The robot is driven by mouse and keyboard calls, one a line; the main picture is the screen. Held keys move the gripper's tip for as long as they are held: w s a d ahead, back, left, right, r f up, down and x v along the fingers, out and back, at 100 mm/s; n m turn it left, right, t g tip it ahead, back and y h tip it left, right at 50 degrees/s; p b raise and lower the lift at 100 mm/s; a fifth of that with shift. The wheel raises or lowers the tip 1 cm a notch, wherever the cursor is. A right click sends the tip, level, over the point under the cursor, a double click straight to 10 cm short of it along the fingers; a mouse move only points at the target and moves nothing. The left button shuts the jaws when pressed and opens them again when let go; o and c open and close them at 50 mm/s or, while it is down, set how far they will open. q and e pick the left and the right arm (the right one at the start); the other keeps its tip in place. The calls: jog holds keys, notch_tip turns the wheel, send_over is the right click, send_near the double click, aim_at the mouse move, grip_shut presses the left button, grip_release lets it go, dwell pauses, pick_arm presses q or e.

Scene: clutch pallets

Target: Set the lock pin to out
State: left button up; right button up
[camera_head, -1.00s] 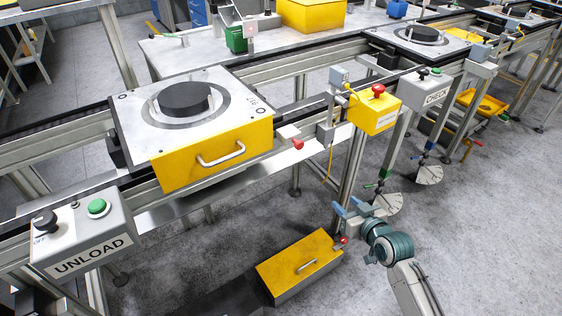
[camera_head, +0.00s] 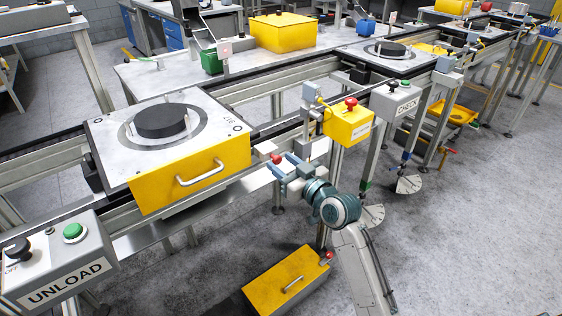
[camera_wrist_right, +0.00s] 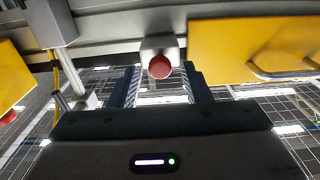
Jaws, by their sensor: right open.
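The lock pin, with a red knob (camera_head: 277,158) on a pale block, sits at the rail just right of the yellow-fronted pallet (camera_head: 190,176). In the right wrist view the round red knob (camera_wrist_right: 160,67) faces the camera, below its pale square block. My right gripper (camera_head: 282,167) is open at the knob. Its two fingers (camera_wrist_right: 160,80) show in the wrist view, one on each side of the knob with gaps between. Whether the fingertips reach past the knob is unclear. My left gripper is not in view.
A yellow button box (camera_head: 347,127) and a grey CHECK box (camera_head: 398,100) stand right of the pin. The grey UNLOAD box (camera_head: 66,275) is at lower left. A yellow box (camera_head: 287,284) with a red knob is low down near the floor. Floor at right is open.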

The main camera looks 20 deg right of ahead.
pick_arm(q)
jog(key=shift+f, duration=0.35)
pick_arm(e)
jog(key=shift+w+a, duration=0.25)
jog(key=shift+w, duration=0.35)
grip_shut()
jog(key=shift+s+d, duration=0.15)
jog(key=shift+s, duration=0.2)
jog(key=shift+s+d, duration=0.2)
jog(key=shift+s, duration=0.4)
jog(key=shift+f, duration=0.1)
jog(key=shift+c, duration=1.3)
grip_release()
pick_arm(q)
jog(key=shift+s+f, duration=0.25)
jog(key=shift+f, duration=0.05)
pick_arm(e)
jog(key=shift+o, duration=1.3)
jog(key=shift+s, duration=0.1)
